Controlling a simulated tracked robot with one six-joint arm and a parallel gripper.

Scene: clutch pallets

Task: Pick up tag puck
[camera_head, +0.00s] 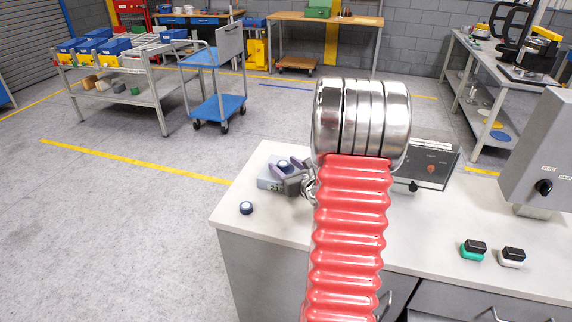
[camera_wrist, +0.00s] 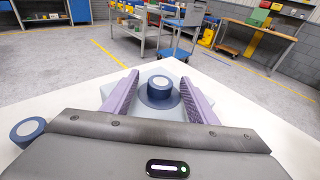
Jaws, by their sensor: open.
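A dark blue round puck with a pale top (camera_wrist: 160,86) sits on a pale blue-grey block (camera_wrist: 148,70), between the two purple fingers of my gripper (camera_wrist: 159,82). The fingers are apart, with a gap on both sides of the puck. In the head view this puck (camera_head: 284,164) and the block (camera_head: 265,175) show at the left end of the counter, with my gripper (camera_head: 290,180) over them, partly hidden by my arm. A second, similar puck (camera_head: 246,208) lies on the bare counter; it also shows in the wrist view (camera_wrist: 27,131). Which one is the tag puck, I cannot tell.
The white counter (camera_head: 440,225) has free room in front. A dark panel box (camera_head: 430,165) stands behind my arm. A green-based button (camera_head: 473,249), a white-based button (camera_head: 511,256) and a grey control cabinet (camera_head: 545,160) are at the right. The counter's left edge is near the second puck.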

